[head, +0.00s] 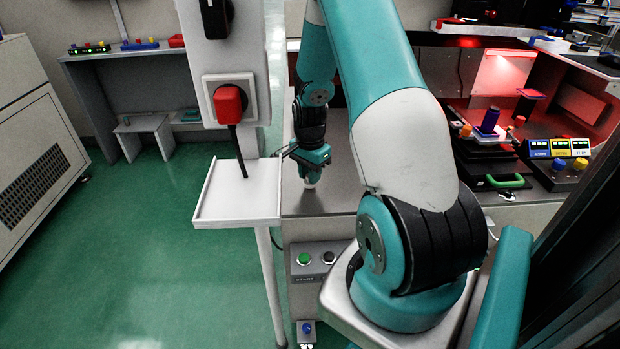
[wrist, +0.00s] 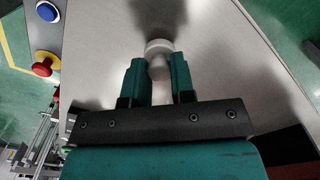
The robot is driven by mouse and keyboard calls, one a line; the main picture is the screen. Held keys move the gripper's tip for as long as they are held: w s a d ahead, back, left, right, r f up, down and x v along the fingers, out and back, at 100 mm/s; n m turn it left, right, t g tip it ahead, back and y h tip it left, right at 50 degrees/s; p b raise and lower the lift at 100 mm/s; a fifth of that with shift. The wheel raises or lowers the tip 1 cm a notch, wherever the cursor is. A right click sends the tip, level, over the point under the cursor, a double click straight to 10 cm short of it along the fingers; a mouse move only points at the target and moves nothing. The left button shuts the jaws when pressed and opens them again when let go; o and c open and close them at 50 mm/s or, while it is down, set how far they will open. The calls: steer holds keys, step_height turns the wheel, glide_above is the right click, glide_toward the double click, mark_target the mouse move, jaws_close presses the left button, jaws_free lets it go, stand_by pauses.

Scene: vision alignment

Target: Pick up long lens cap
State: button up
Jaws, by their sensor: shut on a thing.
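The long lens cap (wrist: 158,50) is a whitish round piece with a wider rim and a narrower stem, seen in the wrist view at the top centre. My gripper (wrist: 158,78) has its two teal fingers closed on the stem of the cap. In the head view my gripper (head: 311,176) points down over the grey metal table (head: 325,200), and a small white tip of the cap (head: 310,183) shows under it. I cannot tell whether the cap touches the table. The inner finger faces are partly hidden.
A white post with a red plug (head: 229,101) and a small tray (head: 238,208) stands left of my gripper. A control box with a green button (head: 304,258) is below the table's front. A red-lit station with a green handle (head: 508,181) is at right.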

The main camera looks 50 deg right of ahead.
step_height(320, 180, up, 18)
steer(key=p, duration=0.1)
steer(key=shift+r+p, duration=0.15)
steer(key=shift+p, duration=0.2)
